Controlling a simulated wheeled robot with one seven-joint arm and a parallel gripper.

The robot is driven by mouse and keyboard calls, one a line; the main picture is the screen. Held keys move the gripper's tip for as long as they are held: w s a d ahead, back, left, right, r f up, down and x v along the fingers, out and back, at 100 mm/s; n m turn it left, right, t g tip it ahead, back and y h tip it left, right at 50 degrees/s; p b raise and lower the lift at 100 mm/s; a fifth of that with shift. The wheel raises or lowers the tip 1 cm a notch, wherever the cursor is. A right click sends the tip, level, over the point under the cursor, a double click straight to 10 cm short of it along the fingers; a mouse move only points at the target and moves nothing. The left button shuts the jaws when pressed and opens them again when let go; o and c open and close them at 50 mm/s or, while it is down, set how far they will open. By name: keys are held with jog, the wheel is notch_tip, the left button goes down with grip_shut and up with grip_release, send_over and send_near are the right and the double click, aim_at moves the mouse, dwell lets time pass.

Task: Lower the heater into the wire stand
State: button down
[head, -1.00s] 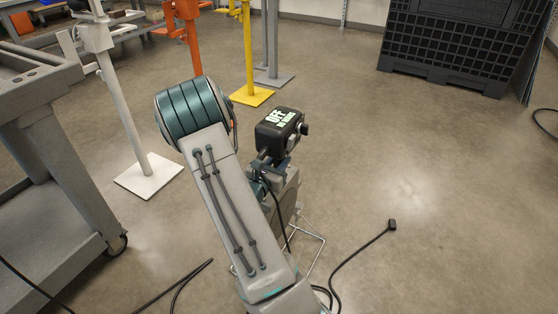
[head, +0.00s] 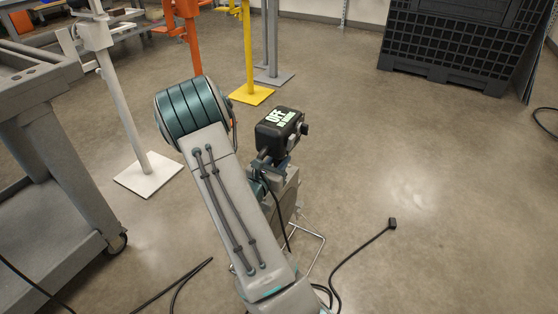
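The heater (head: 281,124) is a black box with a lit display and a knob on its right side. It is up at the end of my arm, at the picture's middle. My gripper (head: 271,163) is just below the box and appears shut on the heater's handle; the fingers are small and partly hidden. The wire stand (head: 316,250) is a thin bent metal frame on the floor, lower down and to the right of my arm. My arm covers most of the stand. The heater's plate and its height over the stand cannot be made out.
A black cable with a plug (head: 392,224) lies on the floor to the right. A grey cart (head: 50,190) stands at the left, near a white stand (head: 148,175). A yellow stand (head: 251,95) and a black crate (head: 450,45) are behind.

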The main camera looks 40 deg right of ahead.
jog(key=shift+d+r, duration=0.1)
jog(key=shift+r, duration=0.05)
jog(key=shift+f+b, duration=0.35)
jog(key=shift+b, duration=0.1)
jog(key=shift+f+b, duration=0.5)
jog(key=shift+f, duration=0.2)
jog(key=shift+f+b, duration=0.75)
jog(key=shift+f, duration=0.6)
jog(key=shift+f+b, duration=1.2)
jog(key=shift+f, duration=0.2)
jog(key=shift+f+b, duration=0.5)
jog(key=shift+f, duration=0.55)
jog(key=shift+f+b, duration=0.4)
dwell(0.3)
